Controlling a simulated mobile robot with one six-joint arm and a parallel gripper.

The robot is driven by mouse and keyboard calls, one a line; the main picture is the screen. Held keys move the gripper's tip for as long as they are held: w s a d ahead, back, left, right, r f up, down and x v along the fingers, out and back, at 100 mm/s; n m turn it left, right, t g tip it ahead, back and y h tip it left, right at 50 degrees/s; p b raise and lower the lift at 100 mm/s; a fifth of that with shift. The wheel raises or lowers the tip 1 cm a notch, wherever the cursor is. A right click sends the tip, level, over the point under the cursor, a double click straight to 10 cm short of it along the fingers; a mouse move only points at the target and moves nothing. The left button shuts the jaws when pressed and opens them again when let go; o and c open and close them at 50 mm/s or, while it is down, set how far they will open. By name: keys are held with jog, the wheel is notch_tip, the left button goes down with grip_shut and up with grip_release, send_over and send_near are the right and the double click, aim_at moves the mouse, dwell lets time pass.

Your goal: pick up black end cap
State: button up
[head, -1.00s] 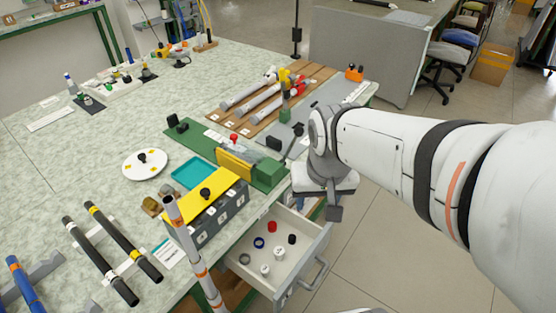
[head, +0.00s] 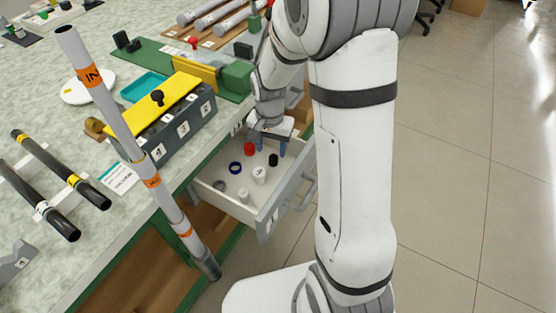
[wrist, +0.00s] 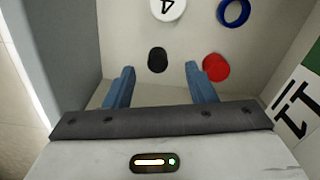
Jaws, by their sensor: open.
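The black end cap (head: 273,160) stands in the open drawer, near its right wall in the head view. My gripper (head: 271,147) reaches down into the drawer. Its blue fingers are apart and empty in the wrist view (wrist: 160,70). The red cap (wrist: 215,67) is just beside the right finger. I cannot tell how high the fingertips are above the drawer floor.
The drawer (head: 231,203) also holds a blue ring (head: 235,168), a white cap marked 4 (head: 259,175), another white cap (head: 243,196) and a grey ring (head: 219,186). Its walls are close around my gripper.

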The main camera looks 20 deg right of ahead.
aim_at(273, 157)
jog(key=f, duration=0.1)
jog(key=f+b, duration=0.1)
jog(key=f, duration=0.1)
jog(key=f+b, duration=0.1)
jog(key=f, duration=0.1)
jog(key=shift+w+d+f, duration=0.1)
jog(key=shift+w+d, duration=0.15)
jog(key=shift+d, duration=0.15)
jog(key=shift+c, duration=0.3)
jog(key=c, duration=1)
